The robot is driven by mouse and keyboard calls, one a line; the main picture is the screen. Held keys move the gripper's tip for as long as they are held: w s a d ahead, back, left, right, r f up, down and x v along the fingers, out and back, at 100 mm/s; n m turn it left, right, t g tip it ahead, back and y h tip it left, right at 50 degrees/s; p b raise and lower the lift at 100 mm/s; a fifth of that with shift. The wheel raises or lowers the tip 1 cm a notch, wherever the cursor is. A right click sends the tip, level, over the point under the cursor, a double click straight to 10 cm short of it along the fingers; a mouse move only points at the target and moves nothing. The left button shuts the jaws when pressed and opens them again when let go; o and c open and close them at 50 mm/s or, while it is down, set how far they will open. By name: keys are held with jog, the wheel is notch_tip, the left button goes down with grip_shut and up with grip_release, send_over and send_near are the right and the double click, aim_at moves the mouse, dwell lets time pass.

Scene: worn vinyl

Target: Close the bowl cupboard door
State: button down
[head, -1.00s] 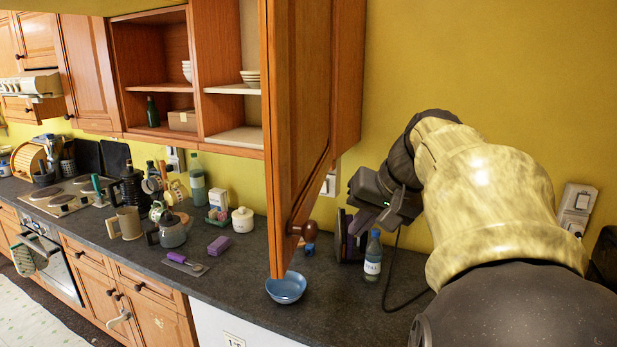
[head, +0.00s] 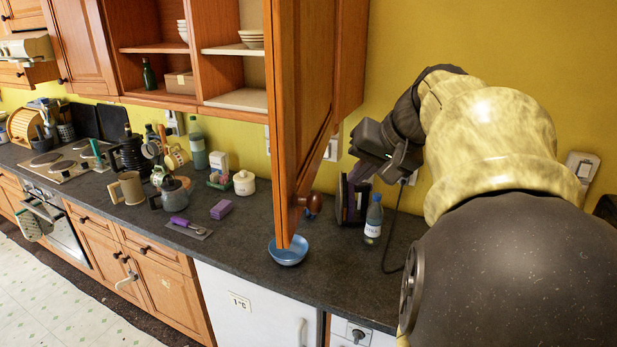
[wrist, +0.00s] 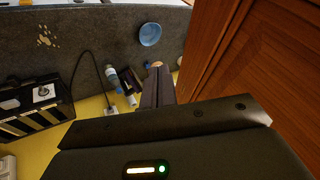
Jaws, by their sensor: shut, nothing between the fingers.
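The cupboard door (head: 303,110) is wooden and stands open, swung out toward me at the middle of the head view. Its round knob (head: 313,203) is near its lower edge. Behind and left of it, the open cupboard (head: 238,98) shows white bowls (head: 251,38) on a shelf. My gripper (head: 358,176) is to the right of the door, near the wall, apart from it. In the wrist view the gripper's fingers (wrist: 157,82) are together and empty, with the wooden door (wrist: 235,60) at the right.
A blue bowl (head: 288,252) sits on the counter below the door. A labelled bottle (head: 373,222) stands on the counter below my gripper. Mugs, a kettle (head: 174,194) and a white jar (head: 244,182) stand further left. A toaster-like box (wrist: 35,103) shows in the wrist view.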

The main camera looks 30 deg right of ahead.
jog(key=w+a+f+p, duration=0.2)
jog(key=w+a+f, duration=0.1)
jog(key=w, duration=0.2)
jog(key=shift+a+f+p, duration=0.35)
jog(key=shift+a+p, duration=0.05)
jog(key=shift+w, duration=0.15)
